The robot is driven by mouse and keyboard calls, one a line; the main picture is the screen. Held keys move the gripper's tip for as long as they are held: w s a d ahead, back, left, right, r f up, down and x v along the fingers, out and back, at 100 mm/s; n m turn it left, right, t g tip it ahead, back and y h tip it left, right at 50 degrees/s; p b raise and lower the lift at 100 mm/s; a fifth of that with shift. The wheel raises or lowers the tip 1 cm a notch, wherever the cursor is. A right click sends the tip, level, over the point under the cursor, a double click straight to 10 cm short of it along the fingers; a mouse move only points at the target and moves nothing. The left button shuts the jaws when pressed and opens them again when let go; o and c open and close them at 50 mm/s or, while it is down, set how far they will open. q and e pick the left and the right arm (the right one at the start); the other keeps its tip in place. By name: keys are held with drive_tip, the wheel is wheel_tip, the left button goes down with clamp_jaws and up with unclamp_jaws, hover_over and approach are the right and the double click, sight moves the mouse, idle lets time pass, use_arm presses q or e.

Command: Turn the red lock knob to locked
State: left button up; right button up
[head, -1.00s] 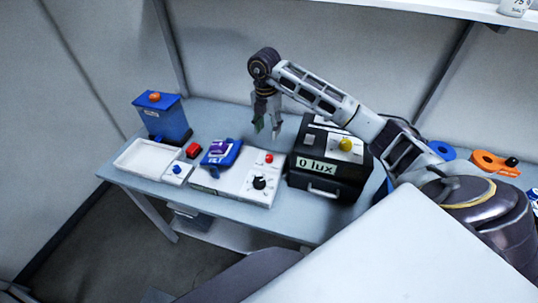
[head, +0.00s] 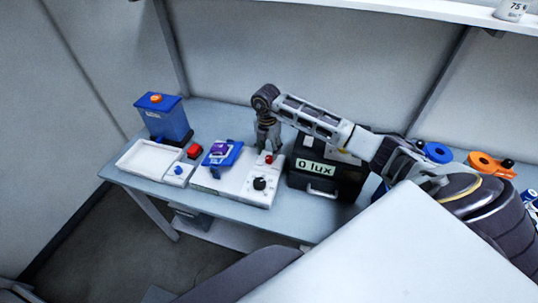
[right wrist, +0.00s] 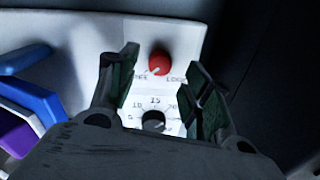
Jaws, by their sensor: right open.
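The red lock knob (head: 268,158) stands on the white panel box (head: 232,187), behind a black dial (head: 259,183). In the right wrist view the red knob (right wrist: 159,63) is round, with print reading like FREE at its lower left and LOCKED at its lower right. A pale mark on it seems to point lower left. My right gripper (head: 268,147) is directly over the knob, pointing down. In the right wrist view its open fingers (right wrist: 163,75) appear on either side of the knob, with no clear contact. My left gripper is not in view.
A blue piece with a purple part (head: 220,153) sits on the panel box's left. The black box reading 0 lux (head: 316,182) stands close at right, under my arm. A white tray (head: 143,160), red button (head: 194,151) and blue container (head: 164,121) are at left.

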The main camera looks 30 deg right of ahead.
sight(269, 157)
drive_tip(key=shift+f, duration=1.9)
drive_tip(key=c, duration=1)
drive_tip(key=shift+c, duration=0.2)
